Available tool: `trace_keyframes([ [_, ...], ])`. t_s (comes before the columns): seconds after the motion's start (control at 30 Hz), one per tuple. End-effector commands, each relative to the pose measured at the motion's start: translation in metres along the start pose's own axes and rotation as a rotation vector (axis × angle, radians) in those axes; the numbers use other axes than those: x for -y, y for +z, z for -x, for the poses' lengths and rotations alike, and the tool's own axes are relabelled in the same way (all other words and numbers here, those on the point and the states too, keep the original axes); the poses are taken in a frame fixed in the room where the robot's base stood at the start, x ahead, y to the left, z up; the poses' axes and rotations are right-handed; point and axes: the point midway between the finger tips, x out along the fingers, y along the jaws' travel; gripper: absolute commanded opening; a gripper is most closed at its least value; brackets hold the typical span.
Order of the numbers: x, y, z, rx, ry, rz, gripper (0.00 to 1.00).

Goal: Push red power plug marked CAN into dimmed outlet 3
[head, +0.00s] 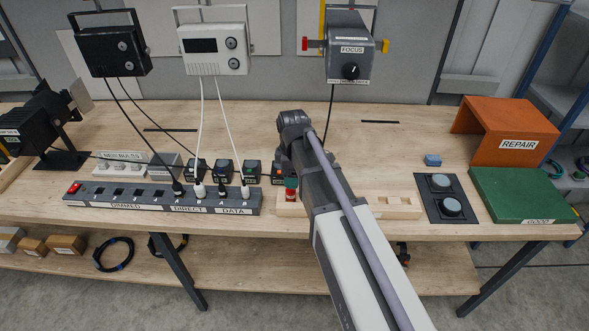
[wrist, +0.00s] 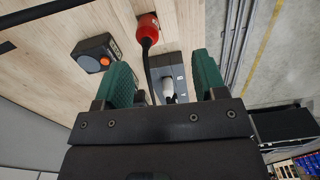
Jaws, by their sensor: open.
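A red plug (wrist: 147,28) with a black cable shows beyond my fingertips in the wrist view; its marking is not readable. In the head view a red piece (head: 291,183) shows just below my gripper (head: 287,166), over a pale wooden block, partly hidden. My gripper (wrist: 163,75) has green fingers spread apart, with the cable passing between them in the picture and nothing clamped. The grey power strip (head: 70,199) lies to the left, with sections labelled DIMMED, DIRECT and DATA. The dimmed outlets (head: 138,193) look empty; their numbers are too small to read.
Black and white plugs fill outlets at the strip's right part, with cords rising to a black lamp (head: 112,48) and a white unit (head: 212,48). Small black boxes (head: 223,169) stand behind the strip. A two-button panel (head: 445,196) and green GOOD board (head: 520,193) lie right.

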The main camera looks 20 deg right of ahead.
Motion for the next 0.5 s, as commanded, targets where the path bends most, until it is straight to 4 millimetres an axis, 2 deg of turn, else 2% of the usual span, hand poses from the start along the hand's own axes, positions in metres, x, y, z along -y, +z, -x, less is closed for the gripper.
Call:
trace_keyframes([
  [0.03, -0.010, -0.004, -0.001, 0.000, 0.000, 0.094, 0.65],
  [0.1, -0.018, -0.007, -0.002, 0.000, 0.000, 0.222, 0.65],
  [0.2, -0.022, -0.009, -0.002, 0.000, 0.000, 0.324, 0.65],
  [0.37, -0.021, -0.009, -0.005, 0.000, 0.000, 0.337, 0.65],
  [0.5, -0.021, -0.009, -0.022, 0.000, 0.000, 0.336, 0.65],
])
